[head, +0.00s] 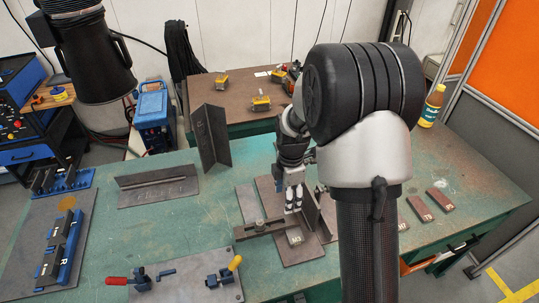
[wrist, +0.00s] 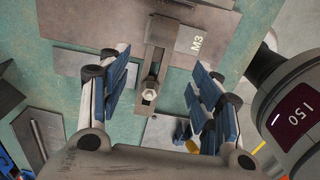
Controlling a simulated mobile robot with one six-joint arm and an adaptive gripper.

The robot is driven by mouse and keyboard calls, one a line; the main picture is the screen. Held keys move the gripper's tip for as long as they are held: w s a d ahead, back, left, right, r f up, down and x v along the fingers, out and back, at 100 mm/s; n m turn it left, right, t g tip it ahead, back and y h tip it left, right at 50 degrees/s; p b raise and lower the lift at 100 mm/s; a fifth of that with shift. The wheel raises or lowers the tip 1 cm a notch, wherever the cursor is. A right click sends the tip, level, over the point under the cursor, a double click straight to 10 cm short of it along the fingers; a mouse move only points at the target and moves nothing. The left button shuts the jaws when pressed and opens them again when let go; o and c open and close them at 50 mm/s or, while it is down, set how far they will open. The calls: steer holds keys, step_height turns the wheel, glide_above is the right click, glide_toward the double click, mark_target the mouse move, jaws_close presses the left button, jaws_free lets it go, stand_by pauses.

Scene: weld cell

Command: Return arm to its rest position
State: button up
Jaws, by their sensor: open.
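My arm reaches from the front right over the green table (head: 170,240), its dark elbow large in the head view. My gripper (head: 293,200) points down close above a brown fixture plate (head: 300,252) with an upright plate on it. In the wrist view my gripper (wrist: 160,88) has its blue-padded fingers spread wide with nothing held between them. Below and between them shows a slotted clamp bar with a bolt (wrist: 149,92). My arm hides part of the fixture.
An angled steel piece (head: 212,140) stands behind left, near a flat plate with an upright strip (head: 158,188). Toggle clamps with red and yellow handles (head: 185,278) stand in front. Blue fixtures (head: 65,250) are at left. Marked blocks (head: 418,208) and a yellow bottle (head: 432,107) are at right.

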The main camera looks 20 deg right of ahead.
steer(key=s+a+r+m+t, duration=0.15)
steer(key=s+r+m, duration=0.3)
steer(key=r, duration=0.45)
steer(key=s+a+r+m+t, duration=0.1)
steer(key=s+a+r+m, duration=0.25)
steer(key=s+r, duration=0.35)
steer(key=s+r+m+t, duration=0.1)
steer(key=s+r+m, duration=0.1)
steer(key=s+m, duration=0.3)
steer(key=s+a+r+m+t, duration=0.1)
steer(key=s+r+m, duration=0.2)
steer(key=s+m, duration=0.2)
steer(key=s, duration=0.3)
steer(key=shift+s+a+r, duration=0.15)
steer(key=shift+a+r, duration=0.15)
steer(key=shift+r, duration=0.05)
stand_by(1.2)
